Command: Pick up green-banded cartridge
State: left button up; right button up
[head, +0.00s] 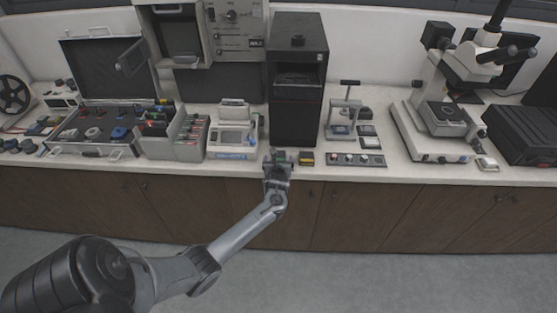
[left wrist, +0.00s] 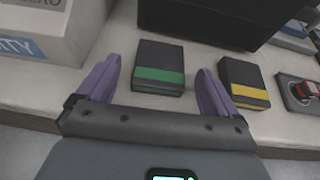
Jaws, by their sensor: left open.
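The green-banded cartridge (left wrist: 158,68) is a dark flat block with a green stripe, lying on the white counter in the left wrist view. My left gripper (left wrist: 156,88) is open, with one purple finger on each side of the cartridge and visible gaps between. In the head view my left gripper (head: 279,160) is at the counter's front edge and mostly covers the cartridge. My right gripper is in neither view.
A yellow-banded cartridge (left wrist: 243,83) lies just right of the right finger; it also shows in the head view (head: 306,158). A tall black cabinet (head: 297,95) stands behind. A light-coloured device (head: 233,138) stands to the left, a switch panel (head: 355,159) to the right.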

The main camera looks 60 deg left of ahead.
pick_arm(q)
jog(key=shift+w+a+f, duration=0.1)
jog(key=shift+a+f, duration=0.05)
jog(key=shift+a, duration=0.05)
jog(key=shift+c, duration=0.2)
jog(key=c, duration=1)
jog(key=shift+c, duration=0.2)
